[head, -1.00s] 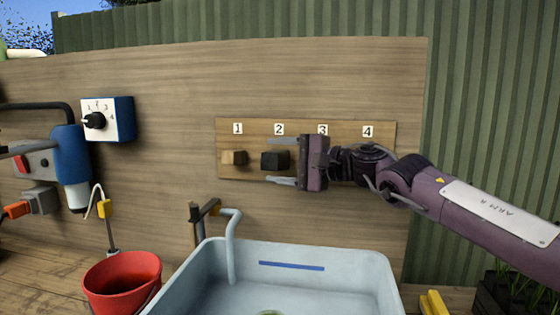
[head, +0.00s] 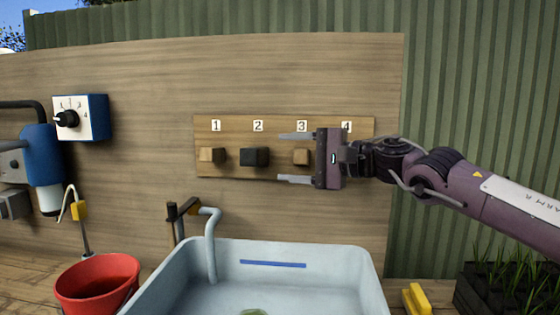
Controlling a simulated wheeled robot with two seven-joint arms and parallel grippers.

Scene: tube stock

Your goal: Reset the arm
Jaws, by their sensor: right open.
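My right gripper (head: 297,158) is in front of the numbered wooden board (head: 228,171), near labels 3 and 4. Its two fingers point left and are spread wide, above and below the third block (head: 301,157) in the picture. I see no contact with that block. A light wooden block (head: 212,155) sits under label 1 and a black block (head: 254,157) under label 2. The gripper and arm hide the place under label 4. My left gripper is not in view.
A pale blue tub (head: 375,268) with a tap (head: 210,245) stands below the board. A red bucket (head: 97,282) and a blue device (head: 43,158) are at the left. A dial box (head: 92,117) is on the wall. A yellow object (head: 416,298) lies right of the tub.

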